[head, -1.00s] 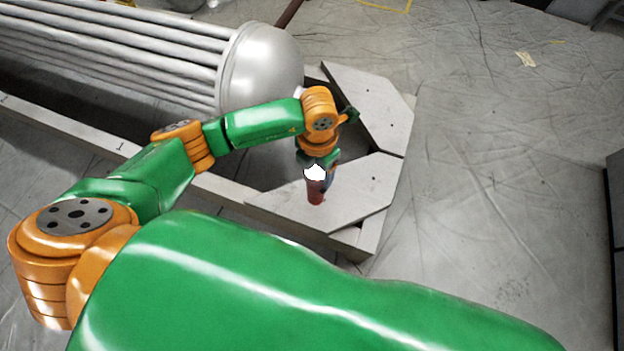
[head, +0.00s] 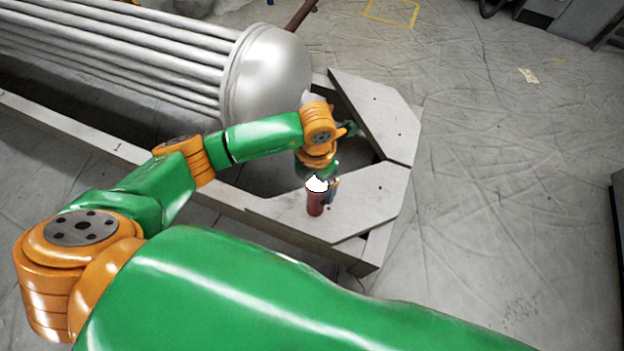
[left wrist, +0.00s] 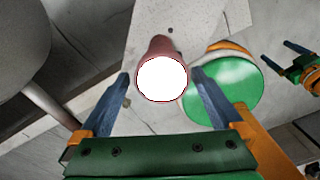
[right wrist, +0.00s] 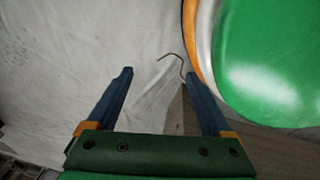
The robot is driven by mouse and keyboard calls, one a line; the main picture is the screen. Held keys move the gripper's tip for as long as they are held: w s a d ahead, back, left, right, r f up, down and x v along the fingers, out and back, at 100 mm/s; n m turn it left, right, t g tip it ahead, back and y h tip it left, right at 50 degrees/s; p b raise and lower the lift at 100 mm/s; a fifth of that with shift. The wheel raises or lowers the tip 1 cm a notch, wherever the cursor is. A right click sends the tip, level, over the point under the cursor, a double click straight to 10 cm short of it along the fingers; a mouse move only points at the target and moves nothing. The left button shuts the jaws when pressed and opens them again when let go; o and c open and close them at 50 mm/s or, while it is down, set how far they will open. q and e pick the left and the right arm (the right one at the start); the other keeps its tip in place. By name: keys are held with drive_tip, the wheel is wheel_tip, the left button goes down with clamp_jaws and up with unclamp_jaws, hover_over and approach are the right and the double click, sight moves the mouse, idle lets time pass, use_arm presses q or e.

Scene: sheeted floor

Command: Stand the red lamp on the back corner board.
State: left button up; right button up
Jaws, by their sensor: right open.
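The red lamp (head: 314,204), with a bright white top, appears to stand upright on the near corner board (head: 290,214). In the left wrist view the lamp's white round end (left wrist: 162,79) faces the camera, with its red body partly hidden behind. My left gripper (head: 320,191) is at the lamp. Its fingers (left wrist: 159,75) are spread on either side, with a gap showing on the left. The back corner board (head: 380,118) is a bare pale plate beyond it. My right gripper (right wrist: 159,73) is open and empty; it also shows in the left wrist view (left wrist: 287,48).
A large silver tank with a domed end (head: 268,72) and long pipes lies behind my left arm. A pale frame beam (head: 100,142) runs along its near side. A thin hook (right wrist: 172,62) shows in the right wrist view. The sheeted floor (head: 500,170) to the right is mostly clear.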

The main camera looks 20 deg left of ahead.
use_arm(q)
drive_tip(key=shift+d+r+p, duration=0.1)
drive_tip(key=shift+r+p, duration=0.9)
drive_tip(key=shift+p, duration=0.35)
wheel_tip(320, 180, up, 10)
drive_tip(key=p, duration=0.9)
drive_tip(key=shift+w+d, duration=0.25)
use_arm(e)
wheel_tip(320, 180, up, 9)
drive_tip(key=s+a, duration=0.2)
drive_tip(key=s, duration=0.1)
drive_tip(key=shift+a+r+g+y, duration=0.2)
drive_tip(key=shift+a+g+y, duration=0.1)
drive_tip(key=shift+g, duration=0.1)
use_arm(q)
drive_tip(key=shift+r, duration=0.1)
